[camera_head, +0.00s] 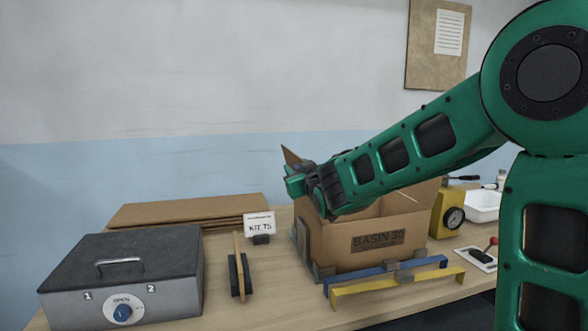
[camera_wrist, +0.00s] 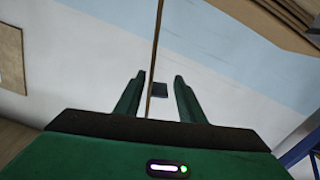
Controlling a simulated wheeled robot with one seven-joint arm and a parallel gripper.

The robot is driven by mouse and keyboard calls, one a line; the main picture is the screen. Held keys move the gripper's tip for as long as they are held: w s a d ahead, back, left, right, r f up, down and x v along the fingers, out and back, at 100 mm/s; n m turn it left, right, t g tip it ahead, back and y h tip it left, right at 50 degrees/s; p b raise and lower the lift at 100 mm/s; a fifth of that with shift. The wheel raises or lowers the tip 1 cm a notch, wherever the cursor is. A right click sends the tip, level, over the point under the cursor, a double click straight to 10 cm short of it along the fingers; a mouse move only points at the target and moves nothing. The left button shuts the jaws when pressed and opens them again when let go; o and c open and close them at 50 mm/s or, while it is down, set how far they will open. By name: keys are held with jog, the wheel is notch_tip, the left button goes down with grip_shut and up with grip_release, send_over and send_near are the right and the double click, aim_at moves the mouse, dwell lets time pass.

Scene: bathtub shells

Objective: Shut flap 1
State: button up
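An open cardboard box (camera_head: 345,256) marked BASIN 30 stands on the table. One brown flap (camera_head: 291,155) sticks up at its far left, partly hidden by my gripper; another raised panel (camera_head: 425,191) shows at the right. No flap number is readable. My gripper (camera_head: 293,186) is above the box's left side, beside the raised flap. In the wrist view my gripper (camera_wrist: 155,82) has its two fingers wide apart. A thin brown edge (camera_wrist: 156,45), apparently the flap seen edge-on, runs between them, with gaps on both sides. A small dark square (camera_wrist: 160,90) shows beside it.
Blue (camera_head: 385,272) and yellow bars (camera_head: 400,288) lie along the box's front. Left are a grey case (camera_head: 175,285), a black block with a wooden strip (camera_head: 238,275), a KITTS sign (camera_head: 260,226) and flat cardboard (camera_head: 180,212). A yellow gauge (camera_head: 453,217) stands right.

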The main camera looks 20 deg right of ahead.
jog(key=shift+w, duration=1.7)
grip_shut()
jog(key=shift+d, duration=0.1)
